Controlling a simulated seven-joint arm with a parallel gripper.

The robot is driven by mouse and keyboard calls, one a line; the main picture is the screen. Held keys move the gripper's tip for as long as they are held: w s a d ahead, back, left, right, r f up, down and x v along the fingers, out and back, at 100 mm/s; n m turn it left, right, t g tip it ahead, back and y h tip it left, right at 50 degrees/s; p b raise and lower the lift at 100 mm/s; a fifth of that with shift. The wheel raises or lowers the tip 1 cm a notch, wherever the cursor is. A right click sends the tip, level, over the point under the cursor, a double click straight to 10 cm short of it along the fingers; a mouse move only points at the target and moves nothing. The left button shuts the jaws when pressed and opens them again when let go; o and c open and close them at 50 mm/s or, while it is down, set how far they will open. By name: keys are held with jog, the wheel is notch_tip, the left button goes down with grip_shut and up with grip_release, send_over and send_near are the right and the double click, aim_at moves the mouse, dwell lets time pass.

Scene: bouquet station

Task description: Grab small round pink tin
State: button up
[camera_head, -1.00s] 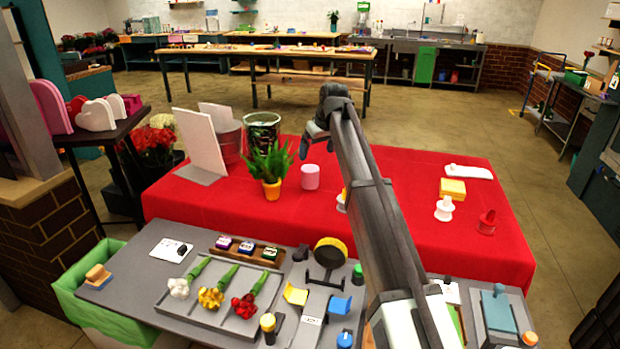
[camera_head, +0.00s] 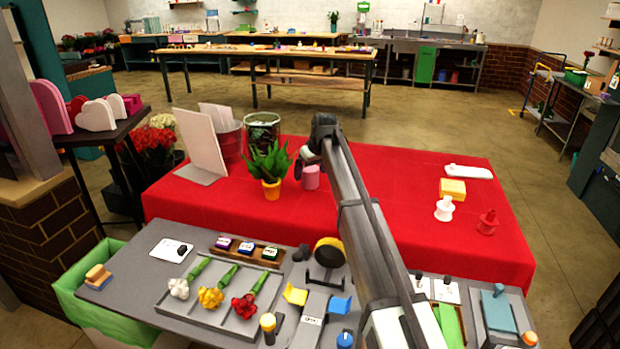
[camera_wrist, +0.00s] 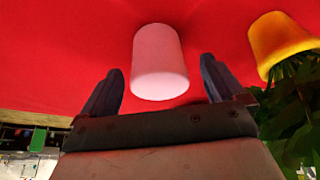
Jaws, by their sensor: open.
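The small round pink tin (camera_head: 311,178) stands upright on the red-covered table (camera_head: 400,215), just right of a potted plant. In the wrist view the tin (camera_wrist: 159,62) lies ahead of and between the two dark fingers of my gripper (camera_wrist: 162,88). The fingers are spread apart, with a gap on each side of the tin, and they do not touch it. In the head view my gripper (camera_head: 299,166) is close beside the tin at its upper left, and part of the tin's top is hidden by my arm.
The plant in a yellow pot (camera_head: 271,190) stands close to the left of the tin; the pot (camera_wrist: 282,42) also shows in the wrist view. A dark glass container (camera_head: 262,128) and a white board (camera_head: 200,143) stand behind it. A yellow block (camera_head: 453,188) and spools are at the right.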

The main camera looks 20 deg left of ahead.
aim_at(309, 175)
jog(key=x, duration=0.3)
jog(key=shift+w+a+f, duration=0.1)
jog(key=shift+w+f, duration=0.1)
jog(key=shift+f, duration=0.1)
jog(key=c, duration=1.1)
jog(key=shift+c, duration=0.2)
jog(key=shift+r, duration=0.15)
